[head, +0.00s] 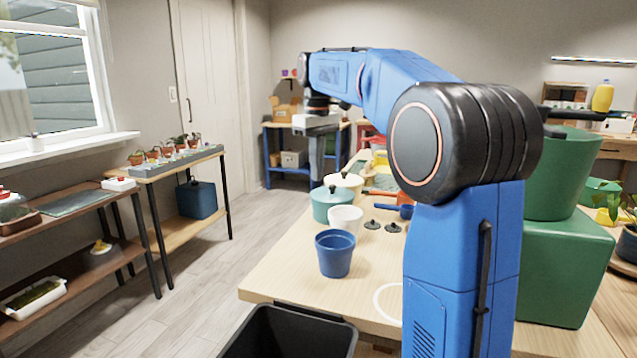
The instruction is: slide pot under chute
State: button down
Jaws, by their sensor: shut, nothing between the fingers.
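A blue pot (335,255) stands upright and looks empty near the left edge of the wooden table (275,272). A white pot (346,219) is right behind it. I cannot make out a chute for certain; a green tapered hopper (565,175) sits on a green block (555,268) at the right, and my arm hides the area left of it. A white ring (384,300) is marked on the table, partly hidden by my arm. My gripper (316,184) points down, shut and empty, above and behind the pots, apart from the blue pot.
Teal (333,205) and cream (344,181) containers stand behind the pots. Black discs (392,227) and a blue scoop (398,208) lie to their right. A black bin (290,332) is at the table's front. The tabletop between blue pot and ring is clear.

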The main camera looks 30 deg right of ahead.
aim_at(329, 204)
notch_tip(329, 204, down, 9)
jog(key=shift+r, duration=0.15)
jog(key=s, duration=0.1)
jog(key=s+d, duration=0.1)
jog(key=shift+s+f, duration=0.2)
jog(key=shift+s, duration=0.2)
jog(key=shift+s+d, duration=0.15)
jog(key=shift+s, duration=0.4)
jog(key=s+d, duration=0.1)
jog(key=s, duration=0.3)
jog(key=s+d, duration=0.2)
jog(key=s, duration=0.3)
jog(key=s+d, duration=0.2)
jog(key=s, duration=0.3)
jog(key=shift+s+d, duration=0.1)
jog(key=shift+d, duration=0.05)
jog(key=w, duration=0.1)
jog(key=w+a, duration=0.1)
jog(key=w, duration=0.2)
jog(key=shift+a, duration=0.25)
notch_tip(329, 204, up, 10)
jog(key=shift+s, duration=0.1)
